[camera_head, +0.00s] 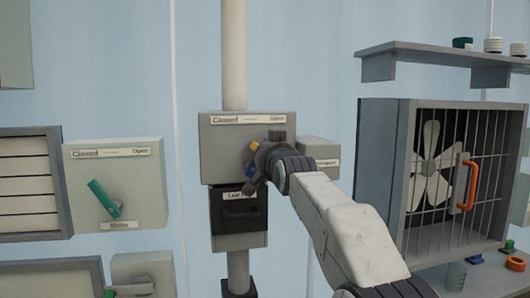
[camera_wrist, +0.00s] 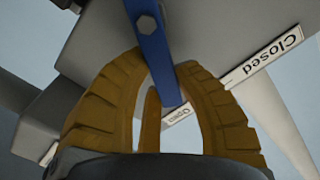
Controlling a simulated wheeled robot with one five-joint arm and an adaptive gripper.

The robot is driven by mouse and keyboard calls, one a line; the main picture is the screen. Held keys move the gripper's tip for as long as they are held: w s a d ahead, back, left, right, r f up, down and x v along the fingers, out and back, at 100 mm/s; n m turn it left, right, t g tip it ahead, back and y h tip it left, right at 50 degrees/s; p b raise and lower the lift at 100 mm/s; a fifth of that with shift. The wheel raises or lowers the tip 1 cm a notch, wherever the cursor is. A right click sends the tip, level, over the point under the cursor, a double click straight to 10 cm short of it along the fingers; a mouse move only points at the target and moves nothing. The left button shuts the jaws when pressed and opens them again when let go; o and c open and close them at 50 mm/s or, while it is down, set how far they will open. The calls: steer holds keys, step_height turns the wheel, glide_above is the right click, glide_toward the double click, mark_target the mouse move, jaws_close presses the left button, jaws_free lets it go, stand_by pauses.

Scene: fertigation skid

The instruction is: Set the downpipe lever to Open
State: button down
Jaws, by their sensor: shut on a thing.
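The downpipe valve box (camera_head: 222,160) is a grey housing on a vertical pipe. A white strip along its top reads "Closed" at the left and has a fainter word at the right. My gripper (camera_head: 252,168) is at the lower right of its front face. In the wrist view, a blue lever (camera_wrist: 151,50) with a bolt near its upper end reaches down between the yellow fingers of my gripper (camera_wrist: 168,98). The fingers are shut on its free end. The "Closed" label (camera_wrist: 265,55) shows upside down at the right. My gripper hides most of the lever in the head view.
A panel (camera_head: 140,210) with a green lever (camera_head: 104,199) is at the left. A small grey box (camera_head: 318,150) sits just right of the valve box. A caged fan (camera_head: 435,165) with an orange handle (camera_head: 465,183) is at the right, beneath a shelf (camera_head: 440,52). A black-fronted unit (camera_head: 238,215) hangs below.

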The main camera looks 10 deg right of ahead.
steer(key=shift+r, duration=0.1)
steer(key=c, duration=0.9)
jaws_free()
steer(key=shift+s+a, duration=0.1)
steer(key=shift+s, duration=5.9)
